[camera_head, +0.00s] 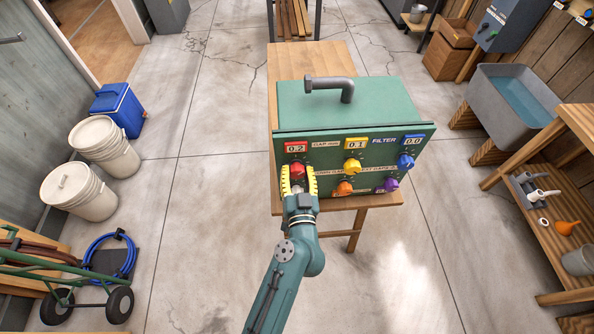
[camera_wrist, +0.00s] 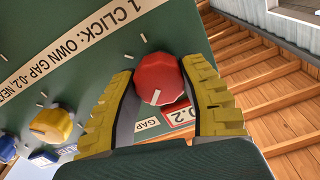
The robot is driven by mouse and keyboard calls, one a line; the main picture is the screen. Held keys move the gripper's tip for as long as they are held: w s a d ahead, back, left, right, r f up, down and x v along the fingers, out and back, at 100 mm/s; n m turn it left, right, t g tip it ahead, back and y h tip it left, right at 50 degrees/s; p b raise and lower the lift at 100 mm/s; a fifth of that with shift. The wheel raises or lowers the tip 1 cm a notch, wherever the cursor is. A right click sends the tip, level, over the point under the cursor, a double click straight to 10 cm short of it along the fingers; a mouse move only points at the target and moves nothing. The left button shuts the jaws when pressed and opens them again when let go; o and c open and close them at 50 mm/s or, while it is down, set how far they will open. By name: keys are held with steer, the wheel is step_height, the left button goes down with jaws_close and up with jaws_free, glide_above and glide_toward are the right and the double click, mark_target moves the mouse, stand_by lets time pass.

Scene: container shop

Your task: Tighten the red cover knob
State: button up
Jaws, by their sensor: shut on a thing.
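The red cover knob (camera_head: 298,170) is on the front panel of a green box (camera_head: 345,103), at the upper left under a display reading 0.2 (camera_head: 295,147). My gripper (camera_head: 299,181) has its yellow fingers on either side of the red knob and is shut on it. In the wrist view the red knob (camera_wrist: 158,80) sits between the two yellow fingers (camera_wrist: 155,88), with a pale pointer mark on its face. Labels on the panel are partly readable, and one begins "1 CLICK: OWN GAP".
The panel also carries a yellow knob (camera_head: 352,166) by a 0.1 display, a blue knob (camera_head: 405,161) by a 0.0 display, an orange knob (camera_head: 345,188) and a purple knob (camera_head: 391,184). The box stands on a wooden table (camera_head: 300,60).

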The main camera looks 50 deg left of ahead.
steer(key=shift+m, duration=0.4)
steer(key=m, duration=0.3)
steer(key=shift+m+b, duration=0.3)
steer(key=shift+b, duration=0.05)
steer(key=m, duration=0.4)
steer(key=shift+m, duration=0.3)
steer(key=o, duration=1.2)
steer(key=shift+w, duration=0.15)
